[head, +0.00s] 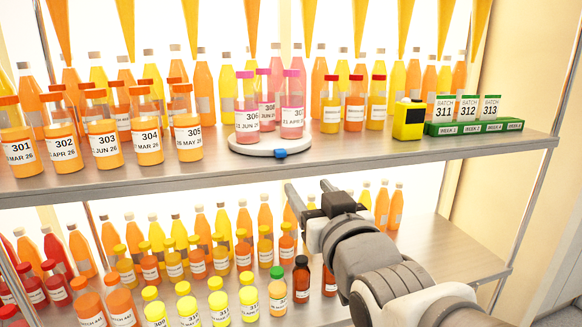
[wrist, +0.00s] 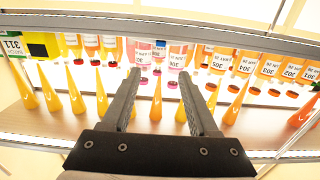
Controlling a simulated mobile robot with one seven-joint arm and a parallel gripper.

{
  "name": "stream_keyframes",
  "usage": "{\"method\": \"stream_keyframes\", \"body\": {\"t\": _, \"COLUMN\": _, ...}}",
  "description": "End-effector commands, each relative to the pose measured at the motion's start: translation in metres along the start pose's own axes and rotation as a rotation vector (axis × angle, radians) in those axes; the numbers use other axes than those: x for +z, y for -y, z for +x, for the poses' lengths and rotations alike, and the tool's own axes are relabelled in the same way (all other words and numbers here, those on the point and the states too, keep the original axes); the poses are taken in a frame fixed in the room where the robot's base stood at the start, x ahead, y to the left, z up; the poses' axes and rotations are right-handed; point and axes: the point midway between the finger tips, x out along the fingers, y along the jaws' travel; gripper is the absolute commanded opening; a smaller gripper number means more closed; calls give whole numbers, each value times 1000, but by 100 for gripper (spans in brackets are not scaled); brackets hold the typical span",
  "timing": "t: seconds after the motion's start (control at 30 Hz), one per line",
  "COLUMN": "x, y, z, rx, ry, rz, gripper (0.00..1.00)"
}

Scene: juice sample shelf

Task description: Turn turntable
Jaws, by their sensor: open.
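The turntable (head: 245,149) is a white round disc on the upper shelf, with a blue tab (head: 280,153) at its front edge. Three pink-capped sample jars stand on it: jar 306 (head: 247,121), jar 307 (head: 292,119) and one behind them. My gripper (head: 309,187) is open and empty, just below and in front of the upper shelf edge, slightly right of the tab and apart from it.
Orange-capped jars 301 to 305 (head: 103,139) stand left of the turntable. Red-capped bottles (head: 354,114), a yellow device (head: 409,120) and a green rack (head: 473,128) stand to the right. Many bottles fill the lower shelf's left part; its right part (head: 450,252) is clear.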

Motion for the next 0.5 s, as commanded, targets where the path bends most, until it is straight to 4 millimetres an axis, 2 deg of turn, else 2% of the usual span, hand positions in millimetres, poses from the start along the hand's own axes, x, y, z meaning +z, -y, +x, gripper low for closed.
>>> {"method": "stream_keyframes", "body": {"t": 0.17, "x": -4, "y": 2, "z": 7, "rx": -5, "ry": -11, "rz": 0, "gripper": 60}}
{"method": "stream_keyframes", "body": {"t": 0.5, "x": -6, "y": 1, "z": 36, "rx": -3, "ry": -6, "rz": 1, "gripper": 60}}
